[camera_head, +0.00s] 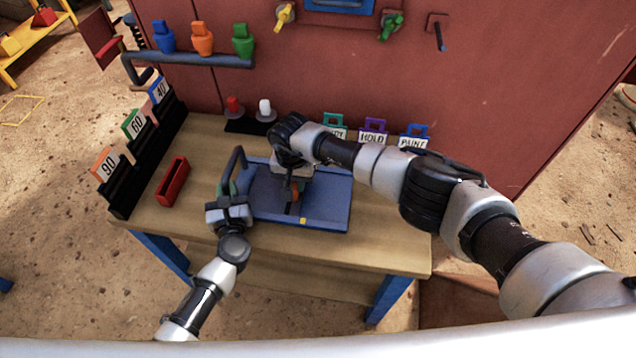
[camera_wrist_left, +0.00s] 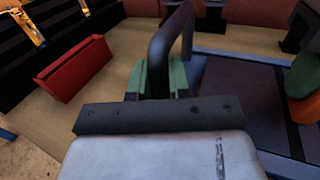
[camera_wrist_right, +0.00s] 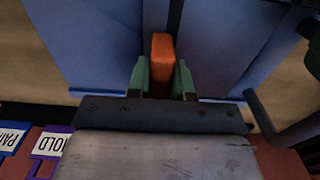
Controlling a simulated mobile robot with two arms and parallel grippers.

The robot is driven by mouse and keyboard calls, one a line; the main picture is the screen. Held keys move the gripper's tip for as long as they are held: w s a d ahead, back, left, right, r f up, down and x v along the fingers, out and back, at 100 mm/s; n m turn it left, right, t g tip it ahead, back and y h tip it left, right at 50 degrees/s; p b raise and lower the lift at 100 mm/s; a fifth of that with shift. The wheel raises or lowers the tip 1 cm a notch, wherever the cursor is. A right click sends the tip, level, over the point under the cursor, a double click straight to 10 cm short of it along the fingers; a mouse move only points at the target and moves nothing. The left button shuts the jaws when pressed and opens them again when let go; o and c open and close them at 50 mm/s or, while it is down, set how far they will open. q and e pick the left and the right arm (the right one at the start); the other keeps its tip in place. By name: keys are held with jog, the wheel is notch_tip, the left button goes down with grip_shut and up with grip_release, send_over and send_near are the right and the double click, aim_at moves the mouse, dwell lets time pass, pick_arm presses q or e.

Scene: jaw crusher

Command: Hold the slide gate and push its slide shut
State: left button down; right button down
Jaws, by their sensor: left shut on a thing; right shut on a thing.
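The slide gate is a flat blue frame (camera_head: 333,205) lying on the wooden bench, with a darker grey-blue plate (camera_head: 268,193) in its left part. A dark blue arched handle (camera_head: 236,165) stands at its left end. My left gripper (camera_head: 229,190) is shut on this handle; the left wrist view shows the handle (camera_wrist_left: 160,55) between green fingers. My right gripper (camera_head: 293,187) reaches down over the middle of the gate. In the right wrist view it is shut on an upright orange knob (camera_wrist_right: 162,55). The knob's base is hidden by the fingers.
A red open tray (camera_head: 172,182) lies left of the gate. Numbered cards in black racks (camera_head: 125,185) line the left edge. Red and white pegs (camera_head: 264,108) and word tags (camera_head: 372,130) stand at the back. The bench's right front is clear.

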pick_arm(q)
jog(key=shift+d, duration=0.15)
pick_arm(e)
jog(key=shift+w+a+r, duration=0.1)
jog(key=shift+w+a, duration=0.05)
jog(key=shift+a, duration=0.4)
jog(key=shift+w+a, duration=0.1)
jog(key=shift+a, duration=0.45)
jog(key=c, duration=1)
grip_release()
jog(key=shift+a, duration=0.1)
jog(key=shift+w+r, duration=0.1)
jog(key=shift+r, duration=0.4)
notch_tip(320, 180, up, 11)
